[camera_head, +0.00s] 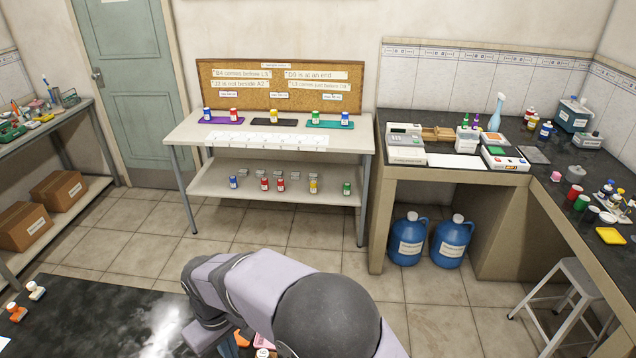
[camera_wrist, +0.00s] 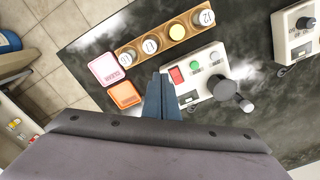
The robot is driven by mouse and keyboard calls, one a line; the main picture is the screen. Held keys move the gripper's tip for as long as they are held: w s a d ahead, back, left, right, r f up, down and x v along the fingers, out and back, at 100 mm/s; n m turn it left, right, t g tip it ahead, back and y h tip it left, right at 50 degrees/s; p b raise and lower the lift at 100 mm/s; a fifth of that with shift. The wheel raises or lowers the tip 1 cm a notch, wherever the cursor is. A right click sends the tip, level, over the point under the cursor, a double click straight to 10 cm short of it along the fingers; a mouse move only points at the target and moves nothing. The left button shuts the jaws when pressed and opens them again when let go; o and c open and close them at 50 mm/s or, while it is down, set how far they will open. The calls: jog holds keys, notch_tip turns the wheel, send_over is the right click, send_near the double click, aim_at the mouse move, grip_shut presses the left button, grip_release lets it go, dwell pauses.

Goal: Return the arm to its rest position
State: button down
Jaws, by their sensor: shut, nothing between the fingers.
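My gripper (camera_wrist: 161,96) shows in the wrist view as two dark blue fingers, shut together with nothing between them. It points over a dark bench top (camera_wrist: 262,112). The fingertips appear beside the left end of a white device (camera_wrist: 203,72) with a red and a green button; the height above it is hard to tell. In the head view my grey and lilac arm crosses the bottom middle, bent over the dark bench (camera_head: 95,315). My gripper's fingertips are not clearly visible there.
In the wrist view, a wooden rack (camera_wrist: 168,37) holds several round vials. A pink tray (camera_wrist: 106,69) and an orange tray (camera_wrist: 125,95) lie left of the fingers. A second white device (camera_wrist: 296,32) is at the right. A white table (camera_head: 183,133) stands beyond the arm.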

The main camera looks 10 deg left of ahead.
jog(key=w+d+r+m, duration=0.2)
jog(key=d+m, duration=0.1)
jog(key=d, duration=0.7)
jog(key=w+d+r+m, duration=0.1)
jog(key=w+d+m, duration=0.1)
jog(key=d, duration=0.9)
jog(key=s+d+m, duration=0.3)
jog(key=s+d, duration=0.2)
jog(key=d, duration=0.3)
jog(key=s+d+m, duration=0.3)
jog(key=s+d, duration=0.2)
jog(key=d, duration=0.3)
jog(key=shift+s+d+f+b, duration=0.15)
jog(key=shift+d+b, duration=0.2)
jog(key=shift+b, duration=0.1)
